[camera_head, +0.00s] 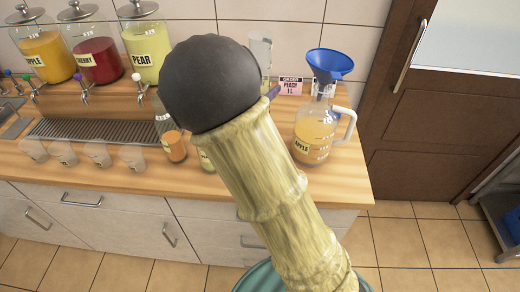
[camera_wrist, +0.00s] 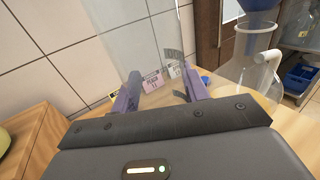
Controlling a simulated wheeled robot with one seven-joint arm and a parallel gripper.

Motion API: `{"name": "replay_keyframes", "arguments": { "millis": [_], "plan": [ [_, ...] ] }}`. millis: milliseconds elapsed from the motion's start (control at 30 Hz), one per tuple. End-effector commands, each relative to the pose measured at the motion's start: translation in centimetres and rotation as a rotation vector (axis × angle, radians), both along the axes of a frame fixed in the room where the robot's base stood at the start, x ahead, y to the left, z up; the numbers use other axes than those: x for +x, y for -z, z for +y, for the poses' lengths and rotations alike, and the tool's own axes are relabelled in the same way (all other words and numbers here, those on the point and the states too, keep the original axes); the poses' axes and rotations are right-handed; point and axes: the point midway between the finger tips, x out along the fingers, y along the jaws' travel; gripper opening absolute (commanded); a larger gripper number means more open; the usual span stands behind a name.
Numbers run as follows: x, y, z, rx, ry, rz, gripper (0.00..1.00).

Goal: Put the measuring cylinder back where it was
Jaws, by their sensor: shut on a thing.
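The measuring cylinder is a clear, tall vessel. In the head view its upper part (camera_head: 261,50) shows just right of my arm's dark rounded joint, and its lower part is hidden behind my arm. In the wrist view its see-through wall (camera_wrist: 145,40) rises between my purple fingers. My gripper (camera_wrist: 160,90) is shut on the cylinder, one finger on each side. One purple finger also shows in the head view, at the arm's right edge. The cylinder looks empty and roughly upright. I cannot tell whether its base touches the counter.
A pink order card (camera_head: 291,86) reads peach. An orange bottle (camera_head: 173,146) stands left of my arm. Juice dispensers (camera_head: 98,55) and several cups (camera_head: 96,154) are further left.

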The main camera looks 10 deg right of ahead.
Motion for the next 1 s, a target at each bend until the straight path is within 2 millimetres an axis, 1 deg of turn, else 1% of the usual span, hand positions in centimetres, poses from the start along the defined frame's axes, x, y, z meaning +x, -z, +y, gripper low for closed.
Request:
{"name": "replay_keyframes", "arguments": {
  "millis": [167, 267, 367, 500, 600, 700, 933, 1000],
  "plan": [
    [0.0, 0.0, 0.0, -0.001, 0.0, -0.001, 0.0],
    [0.0, 0.4, 0.0, -0.001, 0.001, 0.001, 0.0],
    [0.0, 1.7, -0.1, -0.003, 0.002, 0.004, 0.0],
    [0.0, 4.3, -0.1, -0.004, 0.002, 0.006, 0.0],
    [0.0, 5.5, -0.2, -0.003, 0.004, 0.003, 0.0],
    [0.0, 5.9, -0.2, -0.001, 0.004, -0.001, 0.0],
    [0.0, 5.9, -0.2, 0.0, 0.004, -0.001, 0.0],
    [0.0, 6.2, -0.2, -0.001, 0.004, 0.0, 0.0]
  ]
}}
